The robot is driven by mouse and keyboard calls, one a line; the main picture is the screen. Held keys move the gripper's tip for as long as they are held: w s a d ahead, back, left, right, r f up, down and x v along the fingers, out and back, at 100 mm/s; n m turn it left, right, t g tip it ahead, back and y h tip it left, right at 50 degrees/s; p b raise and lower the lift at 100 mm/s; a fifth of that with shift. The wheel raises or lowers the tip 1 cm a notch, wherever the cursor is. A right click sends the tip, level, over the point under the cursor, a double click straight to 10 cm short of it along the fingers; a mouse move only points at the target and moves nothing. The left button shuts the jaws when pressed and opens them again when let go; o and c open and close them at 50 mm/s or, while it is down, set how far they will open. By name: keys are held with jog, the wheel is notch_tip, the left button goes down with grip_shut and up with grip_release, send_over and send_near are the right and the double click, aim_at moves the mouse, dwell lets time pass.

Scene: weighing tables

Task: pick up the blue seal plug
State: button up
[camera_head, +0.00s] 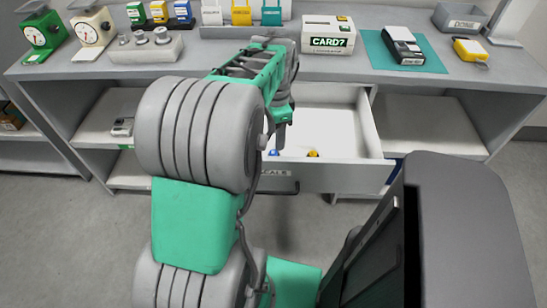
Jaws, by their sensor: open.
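A small blue item, likely the blue seal plug (273,152), lies in an open drawer (345,147) below the counter. Only a little of it shows, between the front wall of the drawer and my arm. My gripper (277,137) hangs over the drawer, pointing down, just above and beside the blue item in the picture. It is open, and I see nothing held in it. My arm hides the left part of the drawer and most of the gripper.
A small orange-yellow item (313,153) lies in the drawer, right of the blue one. The counter (345,68) above holds scales, a "CARD?" box (328,35) and a dark device on a green mat (432,61). Open shelves flank the drawer.

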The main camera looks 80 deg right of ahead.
aim_at(274, 152)
jog(key=f, duration=0.6)
jog(key=shift+w+f, duration=0.3)
jog(key=shift+f, duration=0.05)
jog(key=shift+c, duration=0.2)
grip_shut()
